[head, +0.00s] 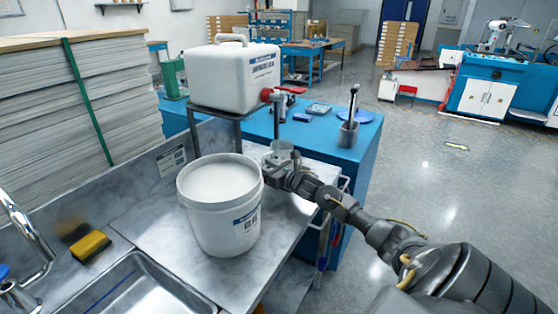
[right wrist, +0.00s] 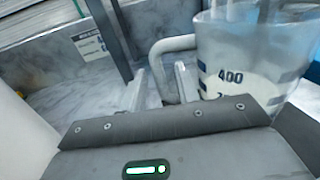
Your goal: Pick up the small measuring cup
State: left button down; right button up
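The small measuring cup (right wrist: 245,65) is clear, with dark marks including 400, something whitish inside and a pale loop handle (right wrist: 160,65). In the head view the cup (head: 281,147) stands small and partly hidden beyond the bucket, below the jug's red tap. My right gripper (head: 277,170) is at the cup. In the right wrist view its two pale fingers (right wrist: 160,88) are apart, with the handle between them. The right finger shows inside the handle loop; a gap shows between the left finger and the handle. My left gripper is not in view.
A white bucket (head: 222,215) stands on the metal counter (head: 150,222), left of my right gripper. A white jug (head: 235,75) sits on a dark stand above. A sink and yellow sponge (head: 90,246) lie at left.

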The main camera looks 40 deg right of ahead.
jog(key=shift+w, duration=0.55)
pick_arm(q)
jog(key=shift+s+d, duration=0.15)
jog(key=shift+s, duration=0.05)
pick_arm(e)
grip_shut()
